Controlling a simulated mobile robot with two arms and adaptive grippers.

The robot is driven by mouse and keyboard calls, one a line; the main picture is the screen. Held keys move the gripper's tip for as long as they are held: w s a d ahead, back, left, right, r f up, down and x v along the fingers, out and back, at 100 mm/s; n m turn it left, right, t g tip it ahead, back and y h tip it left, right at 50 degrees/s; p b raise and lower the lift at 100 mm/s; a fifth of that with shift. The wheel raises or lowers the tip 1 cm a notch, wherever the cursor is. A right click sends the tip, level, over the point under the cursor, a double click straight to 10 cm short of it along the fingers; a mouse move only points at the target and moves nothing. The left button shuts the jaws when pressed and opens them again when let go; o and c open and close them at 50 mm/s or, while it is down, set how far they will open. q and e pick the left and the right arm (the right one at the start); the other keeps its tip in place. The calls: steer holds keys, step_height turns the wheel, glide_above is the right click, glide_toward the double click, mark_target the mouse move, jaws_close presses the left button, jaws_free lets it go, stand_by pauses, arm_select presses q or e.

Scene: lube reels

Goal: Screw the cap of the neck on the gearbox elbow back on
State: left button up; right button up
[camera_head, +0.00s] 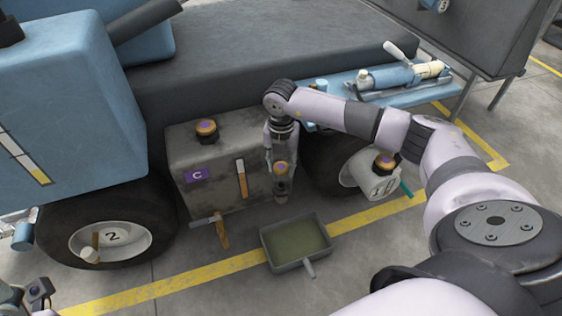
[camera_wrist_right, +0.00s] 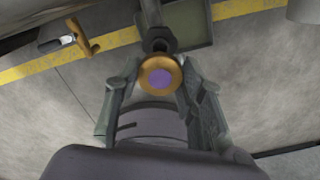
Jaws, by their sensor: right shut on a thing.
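The cap, orange-brown with a purple top, shows in the head view (camera_head: 281,167) low at the right end of the grey gearbox (camera_head: 205,155). It also shows in the right wrist view (camera_wrist_right: 160,78). My right gripper (camera_head: 281,172) comes down from above and is shut on the cap, with a finger on either side in the wrist view. A dark metal fitting (camera_wrist_right: 158,40) shows just beyond the cap. The neck under the cap is hidden, so I cannot tell whether the cap sits on it. Part of my left gripper (camera_head: 35,293) shows at the lower left corner, its jaws unclear.
A grey tray (camera_head: 268,254) with greenish liquid lies on the floor below. A valve with an orange handle (camera_head: 222,236) stands left of it. Another cap (camera_head: 207,129) sits on the gearbox top. A pale canister (camera_head: 365,175) and wheels flank the gearbox.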

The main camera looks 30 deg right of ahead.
stand_by(0.3)
steer(key=shift+r, duration=0.1)
steer(key=shift+f+b, duration=1.15)
steer(key=shift+f, duration=1.8)
steer(key=shift+p, duration=0.5)
steer(key=shift+f, duration=0.6)
